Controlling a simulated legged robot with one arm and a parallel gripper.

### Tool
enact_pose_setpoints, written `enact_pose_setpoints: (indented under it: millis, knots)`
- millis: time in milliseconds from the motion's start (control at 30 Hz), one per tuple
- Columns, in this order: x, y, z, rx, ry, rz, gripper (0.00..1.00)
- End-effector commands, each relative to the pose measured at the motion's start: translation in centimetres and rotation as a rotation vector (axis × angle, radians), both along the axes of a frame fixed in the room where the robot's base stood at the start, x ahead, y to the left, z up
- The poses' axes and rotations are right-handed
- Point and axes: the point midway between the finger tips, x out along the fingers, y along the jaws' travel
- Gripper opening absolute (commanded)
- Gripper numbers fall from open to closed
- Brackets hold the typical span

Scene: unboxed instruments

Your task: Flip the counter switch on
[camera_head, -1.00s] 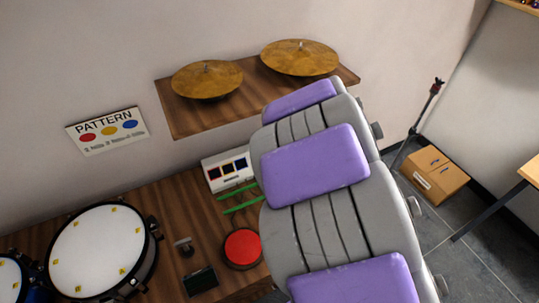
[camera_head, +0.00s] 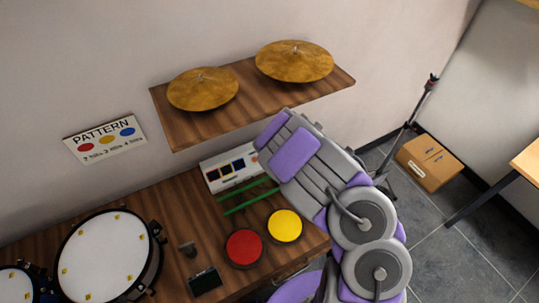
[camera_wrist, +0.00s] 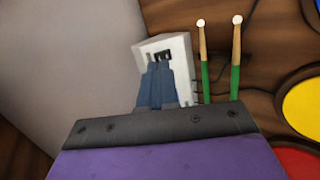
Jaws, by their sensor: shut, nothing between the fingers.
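The white counter box (camera_head: 212,180) with dark, colour-framed displays stands on the wooden table against the wall, left of my arm. In the wrist view the white box (camera_wrist: 182,43) is straight ahead of my gripper (camera_wrist: 160,66). My blue-grey fingers are together and empty, their tips overlapping the box's front in the picture. I cannot tell whether they touch it. The fingers hide part of the box, and I cannot make out the switch. In the head view my arm hides the fingers and part of the box's right side.
Two green drumsticks (camera_head: 247,199) lie beside the box, right of my fingers in the wrist view. A red pad (camera_head: 244,247) and yellow pad (camera_head: 285,226) sit in front. A shelf (camera_head: 188,128) with cymbals overhangs behind. A drum (camera_head: 103,252) stands left.

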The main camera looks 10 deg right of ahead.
Motion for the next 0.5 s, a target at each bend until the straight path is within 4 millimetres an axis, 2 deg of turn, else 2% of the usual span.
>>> enact_pose_setpoints:
  millis: [100, 200, 333, 500]
  knots:
    - [-0.5, 2.3, -1.4, 0.025, -0.003, 0.084, 0.00]
    - [-0.7, 3.6, -1.9, 0.033, -0.006, 0.124, 0.00]
    - [-0.8, 4.4, -2.2, 0.037, -0.009, 0.142, 0.00]
    - [-0.8, 4.3, -2.2, 0.038, -0.010, 0.142, 0.00]
